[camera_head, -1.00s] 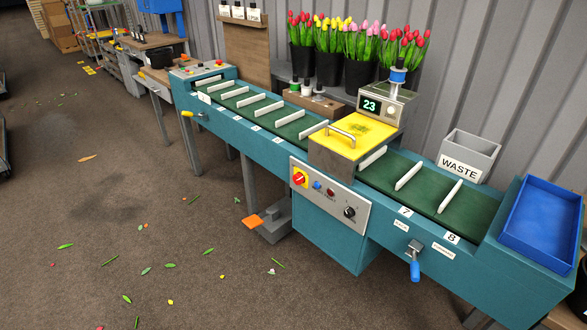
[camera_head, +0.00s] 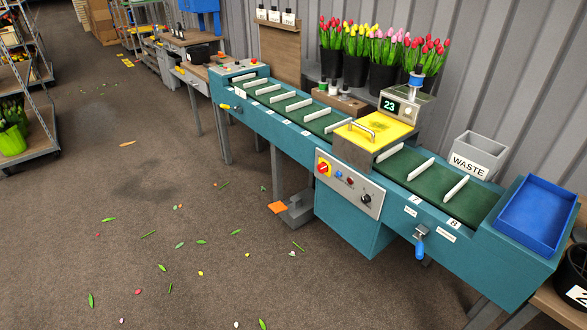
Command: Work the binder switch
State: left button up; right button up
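The teal binder machine (camera_head: 345,229) stands at the right with a green belt divided by white slats. Its grey control panel (camera_head: 348,189) carries a red rotary switch on a yellow plate (camera_head: 323,168), a blue button (camera_head: 338,174), a dark red button (camera_head: 350,181) and a black knob (camera_head: 366,198). A yellow hood (camera_head: 374,134) with a handle sits over the belt, and a display (camera_head: 390,104) behind it reads 23. A blue-handled lever (camera_head: 420,246) hangs on the front at the right. Neither of my grippers is in view.
An orange foot pedal (camera_head: 278,207) is on the floor below the machine. A blue tray (camera_head: 537,218) is at the belt's right end, with a grey WASTE bin (camera_head: 475,155) behind. A shelf trolley (camera_head: 25,165) stands at the left. The floor in front holds only scattered leaves and petals.

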aim_at(322, 168)
jog(key=u, duration=0.9)
jog(key=i, duration=1.6)
jog(key=z, duration=0.5)
jog(key=i, duration=1.25)
jog(key=z, duration=1.1)
